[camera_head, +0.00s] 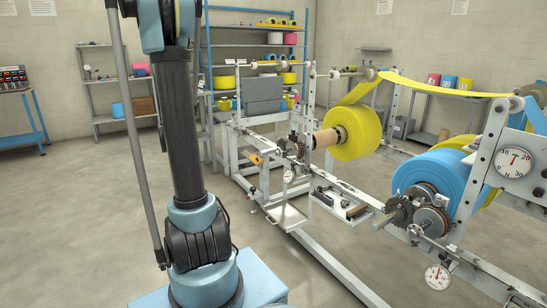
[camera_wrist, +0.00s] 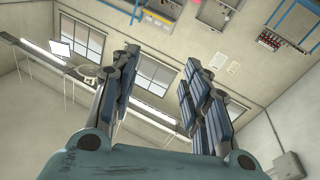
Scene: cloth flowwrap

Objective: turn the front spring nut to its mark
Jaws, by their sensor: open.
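The machine's frame (camera_head: 480,185) holds a blue film roll (camera_head: 420,173) at the front right. On the roll's near side are a dark toothed disc (camera_head: 399,210) and a reddish-brown disc assembly (camera_head: 432,220). A small pale round part (camera_head: 414,231) sits at its near end. Which part is the front spring nut, and any mark on it, are too small to tell. My gripper (camera_wrist: 160,62) is open and empty in the wrist view, its padded fingers apart toward windows and wall. It is out of the head view, and no machine part lies between the fingers.
A yellow roll (camera_head: 352,134) sits further back on the machine. Dial gauges hang below the front hub (camera_head: 438,276), at the right plate (camera_head: 514,161) and by the rear hub (camera_head: 289,176). A tool tray (camera_head: 342,204) juts out mid-machine. Floor at left (camera_head: 80,230) is clear.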

